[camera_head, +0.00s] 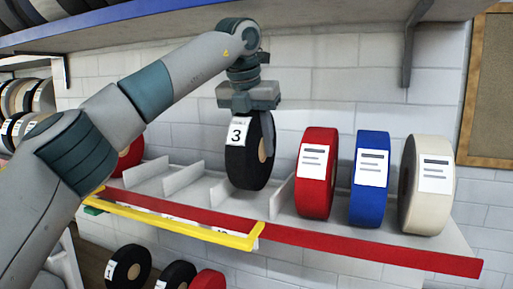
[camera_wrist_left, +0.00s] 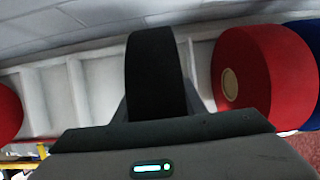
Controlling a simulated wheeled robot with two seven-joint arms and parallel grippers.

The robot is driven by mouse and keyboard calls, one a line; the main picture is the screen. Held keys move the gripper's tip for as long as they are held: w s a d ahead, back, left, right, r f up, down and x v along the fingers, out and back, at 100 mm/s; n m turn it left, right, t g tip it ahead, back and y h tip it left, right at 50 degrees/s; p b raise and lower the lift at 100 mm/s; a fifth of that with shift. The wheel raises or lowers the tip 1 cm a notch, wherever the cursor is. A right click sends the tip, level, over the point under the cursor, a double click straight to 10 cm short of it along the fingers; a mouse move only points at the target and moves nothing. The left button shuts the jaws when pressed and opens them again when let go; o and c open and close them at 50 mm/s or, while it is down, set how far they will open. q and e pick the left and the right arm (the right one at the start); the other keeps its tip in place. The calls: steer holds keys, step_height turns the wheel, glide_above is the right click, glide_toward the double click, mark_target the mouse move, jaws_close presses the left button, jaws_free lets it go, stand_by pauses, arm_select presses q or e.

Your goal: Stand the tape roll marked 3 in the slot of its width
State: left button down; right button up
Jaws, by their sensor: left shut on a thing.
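The black tape roll marked 3 (camera_head: 245,160) is upright, with its white label near the top. My left gripper (camera_head: 250,104) is shut on its top from above. The roll hangs or stands between two white dividers of the slotted shelf (camera_head: 166,184); I cannot tell whether its bottom touches the shelf. In the left wrist view the black roll (camera_wrist_left: 155,75) is edge-on, dividers showing on both sides; its lower part is hidden by the gripper body (camera_wrist_left: 160,140). My right gripper is not in view.
A red roll (camera_head: 316,172), a blue roll (camera_head: 369,178) and a cream roll (camera_head: 427,185) stand to the right. Another red roll (camera_head: 130,157) is at the left, partly behind my arm. Empty slots lie between. A yellow rail (camera_head: 180,222) runs along the front; more rolls (camera_head: 128,268) are below.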

mark_target(256, 158)
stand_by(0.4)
arm_select(q)
steer(key=shift+f+p, duration=0.75)
steer(key=shift+f, duration=1)
steer(key=shift+f, duration=0.15)
steer(key=c, duration=1.1)
jaws_free()
